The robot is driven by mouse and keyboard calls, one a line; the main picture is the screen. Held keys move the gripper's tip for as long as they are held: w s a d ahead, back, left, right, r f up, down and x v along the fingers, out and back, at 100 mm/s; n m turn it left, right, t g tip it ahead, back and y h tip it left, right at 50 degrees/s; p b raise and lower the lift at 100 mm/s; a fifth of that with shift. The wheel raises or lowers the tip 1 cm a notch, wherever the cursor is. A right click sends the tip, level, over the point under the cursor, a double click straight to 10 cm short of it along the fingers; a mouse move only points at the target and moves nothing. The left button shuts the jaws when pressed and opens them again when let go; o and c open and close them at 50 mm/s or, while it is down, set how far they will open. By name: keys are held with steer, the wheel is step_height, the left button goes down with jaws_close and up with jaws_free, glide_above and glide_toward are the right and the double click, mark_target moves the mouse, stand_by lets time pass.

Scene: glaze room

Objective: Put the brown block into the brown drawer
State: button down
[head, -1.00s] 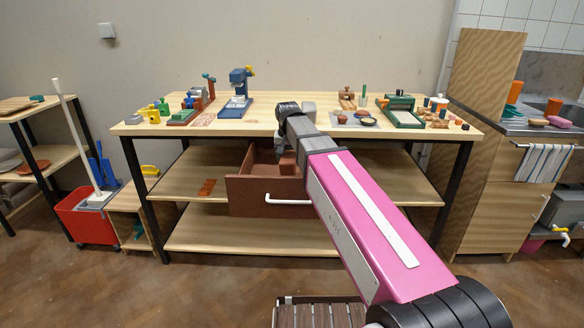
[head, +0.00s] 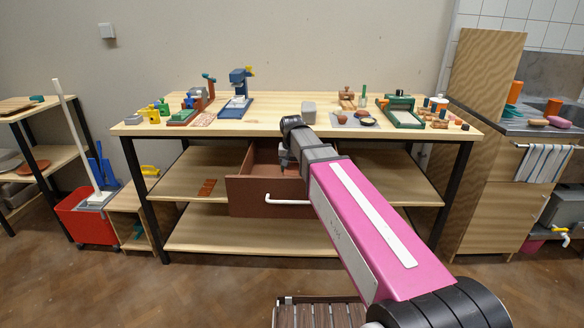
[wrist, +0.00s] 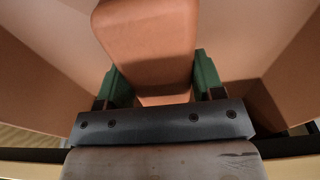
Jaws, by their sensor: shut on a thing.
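The brown drawer (head: 248,193) hangs under the bench top, pulled open, with a white handle on its front. In the wrist view, the brown block (wrist: 150,35) stands out between the two green fingers of my gripper (wrist: 158,78), which is shut on it. Brown drawer walls (wrist: 45,80) surround the block in that view. I cannot tell whether the block touches the drawer floor. In the head view, my gripper (head: 287,157) is over the open drawer, partly hidden by my arm, and the block cannot be made out.
The bench top (head: 270,125) lies just above the drawer and carries tools and a grey block (head: 309,112). A lower shelf (head: 190,240) runs beneath the drawer. A red bucket (head: 85,217) with a mop stands at the left.

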mark_target(292, 167)
steer(key=shift+c, duration=1.2)
jaws_free()
steer(key=shift+f, duration=0.1)
step_height(292, 167, up, 12)
steer(key=s, duration=0.1)
steer(key=shift+s, duration=0.25)
